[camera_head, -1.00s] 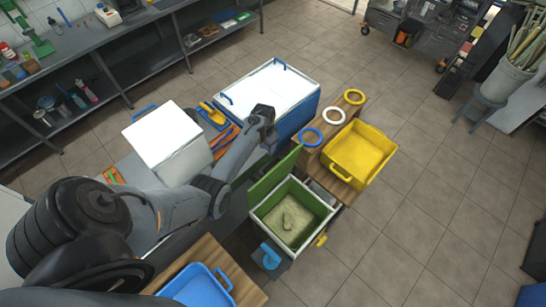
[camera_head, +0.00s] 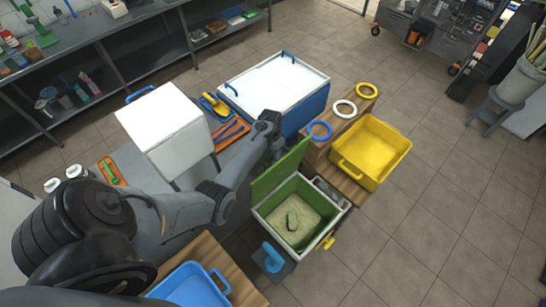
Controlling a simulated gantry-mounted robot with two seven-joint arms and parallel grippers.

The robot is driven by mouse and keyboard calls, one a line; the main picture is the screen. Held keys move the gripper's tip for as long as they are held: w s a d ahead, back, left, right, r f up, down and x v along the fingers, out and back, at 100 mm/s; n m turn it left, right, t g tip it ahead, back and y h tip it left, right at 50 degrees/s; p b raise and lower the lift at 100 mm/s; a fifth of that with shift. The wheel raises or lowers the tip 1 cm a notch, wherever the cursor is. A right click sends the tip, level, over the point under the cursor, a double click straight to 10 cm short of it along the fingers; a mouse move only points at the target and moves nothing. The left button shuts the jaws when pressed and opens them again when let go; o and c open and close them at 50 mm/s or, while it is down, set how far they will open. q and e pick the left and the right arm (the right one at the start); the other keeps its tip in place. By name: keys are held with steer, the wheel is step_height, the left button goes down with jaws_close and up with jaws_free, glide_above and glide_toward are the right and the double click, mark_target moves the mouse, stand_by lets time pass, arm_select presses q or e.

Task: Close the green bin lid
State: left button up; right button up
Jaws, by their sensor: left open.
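The green bin (camera_head: 297,214) stands low at the middle of the head view, with white rims and pale green material inside. Its green lid (camera_head: 281,170) stands raised at the bin's far left side, so the bin is open. My left arm comes in from the left, and its gripper end (camera_head: 270,122) is beyond the lid, close to the lid's upper edge and in front of the blue-and-white cooler. I cannot tell whether it touches the lid. The fingers are small and dark at this angle. My right gripper is not in view.
A yellow tray (camera_head: 372,152) sits on a wooden stand right of the bin, beside blue, white and yellow rings (camera_head: 345,109). The cooler (camera_head: 277,88) and a white box (camera_head: 163,127) stand behind. A blue tray (camera_head: 190,287) is at the front.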

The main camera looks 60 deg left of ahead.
arm_select(q)
steer(key=shift+f, duration=0.3)
jaws_close()
stand_by(0.3)
